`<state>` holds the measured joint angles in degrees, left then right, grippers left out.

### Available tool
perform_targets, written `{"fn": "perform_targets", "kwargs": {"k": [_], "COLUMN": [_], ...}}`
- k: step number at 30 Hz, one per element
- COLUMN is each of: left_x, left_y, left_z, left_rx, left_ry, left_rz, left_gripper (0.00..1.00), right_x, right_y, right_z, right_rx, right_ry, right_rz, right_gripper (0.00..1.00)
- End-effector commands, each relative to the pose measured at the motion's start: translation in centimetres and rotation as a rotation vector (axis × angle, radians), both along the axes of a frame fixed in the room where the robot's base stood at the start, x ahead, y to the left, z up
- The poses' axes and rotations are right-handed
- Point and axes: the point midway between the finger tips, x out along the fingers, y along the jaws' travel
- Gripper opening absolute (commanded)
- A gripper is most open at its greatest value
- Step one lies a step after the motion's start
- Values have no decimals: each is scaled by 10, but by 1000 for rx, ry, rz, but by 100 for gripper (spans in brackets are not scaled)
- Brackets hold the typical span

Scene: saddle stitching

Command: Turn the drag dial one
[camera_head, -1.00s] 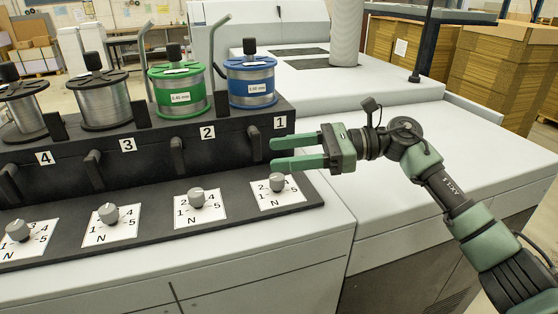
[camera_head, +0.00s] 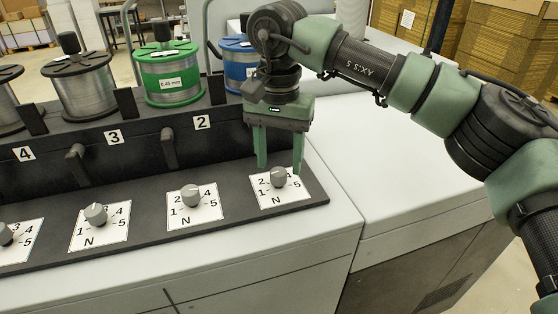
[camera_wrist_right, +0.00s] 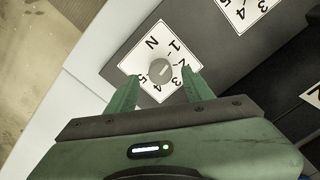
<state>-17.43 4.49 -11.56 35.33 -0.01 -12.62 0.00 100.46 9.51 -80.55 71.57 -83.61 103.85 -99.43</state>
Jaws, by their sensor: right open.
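Drag dial one (camera_head: 278,177) is a grey knob on a white plate (camera_head: 292,193) marked N and 1 to 5, at the right end of the dark sloped panel. My right gripper (camera_head: 280,170) points down over it, open, with its green fingers at the far side of the knob in the head view. In the right wrist view the knob (camera_wrist_right: 160,70) lies just ahead of the fingertips, about midway between them; I cannot tell whether they touch it. The number 1 label is hidden behind my gripper. My left gripper is not in view.
More dials stand to the left, the nearest being dial two (camera_head: 191,195). Behind them are a green spool (camera_head: 168,75), a partly hidden blue spool (camera_head: 238,58) and dark levers (camera_head: 168,148). The white machine top (camera_head: 380,165) to the right is clear.

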Motion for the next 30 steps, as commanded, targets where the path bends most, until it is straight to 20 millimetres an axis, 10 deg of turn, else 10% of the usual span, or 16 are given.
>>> {"fn": "perform_targets", "kwargs": {"k": [14, 20, 30], "left_x": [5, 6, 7], "left_y": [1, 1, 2], "left_z": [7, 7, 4], "left_rx": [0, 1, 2], "left_ry": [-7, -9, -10], "left_rz": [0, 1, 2], "left_gripper": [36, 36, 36], "right_x": [0, 0, 0], "right_y": [0, 0, 0], "right_z": [-22, -22, -22], "right_rx": [2, 2, 2], "right_ry": [0, 0, -1], "right_rz": [-2, -2, -34], "right_gripper": [52, 2, 0]}}
